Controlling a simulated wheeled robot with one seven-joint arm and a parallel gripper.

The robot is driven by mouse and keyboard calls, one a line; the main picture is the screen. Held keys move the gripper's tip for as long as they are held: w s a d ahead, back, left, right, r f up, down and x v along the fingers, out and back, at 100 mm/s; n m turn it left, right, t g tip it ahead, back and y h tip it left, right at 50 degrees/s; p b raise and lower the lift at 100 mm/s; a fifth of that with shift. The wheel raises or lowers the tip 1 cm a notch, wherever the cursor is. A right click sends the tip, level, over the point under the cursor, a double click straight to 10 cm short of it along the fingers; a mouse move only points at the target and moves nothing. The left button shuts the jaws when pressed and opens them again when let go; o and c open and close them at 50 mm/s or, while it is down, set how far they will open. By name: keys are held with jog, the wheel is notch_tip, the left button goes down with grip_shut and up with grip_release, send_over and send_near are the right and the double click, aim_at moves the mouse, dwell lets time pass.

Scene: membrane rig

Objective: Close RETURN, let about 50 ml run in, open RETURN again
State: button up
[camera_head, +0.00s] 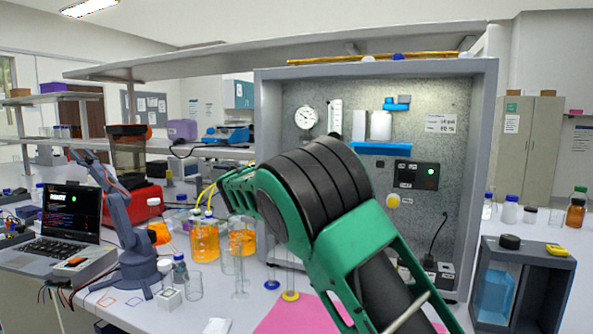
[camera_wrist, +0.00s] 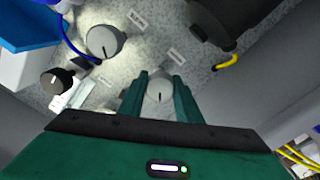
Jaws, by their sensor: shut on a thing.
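In the wrist view the two green fingers of my gripper (camera_wrist: 160,92) are shut on a pale grey round knob (camera_wrist: 160,88) with a dark pointer line. The line runs roughly along the fingers. A small label (camera_wrist: 176,56) lies just beyond this knob, too blurred to read, so I cannot tell whether it says RETURN. A larger grey knob (camera_wrist: 104,41) and a black knob (camera_wrist: 56,81) are to the left, clear of the fingers. In the head view my green and black arm hides the gripper and the held knob in front of the grey rig (camera_head: 488,110).
Bottles of orange liquid (camera_head: 204,243) and clear glass cylinders (camera_head: 241,286) stand left of my arm. A tank of blue liquid (camera_head: 495,296) stands at right.

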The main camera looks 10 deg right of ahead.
jog(key=m, duration=0.4)
jog(key=shift+a+f, duration=0.15)
jog(key=shift+f, duration=0.2)
jog(key=shift+m, duration=2.2)
jog(key=shift+o, duration=0.2)
jog(key=shift+r, duration=0.1)
jog(key=o, duration=1)
jog(key=shift+w, duration=0.15)
jog(key=shift+o, duration=0.2)
jog(key=shift+r, duration=0.1)
jog(key=v, duration=1)
jog(key=shift+s+a, duration=0.2)
jog(key=shift+s, duration=0.1)
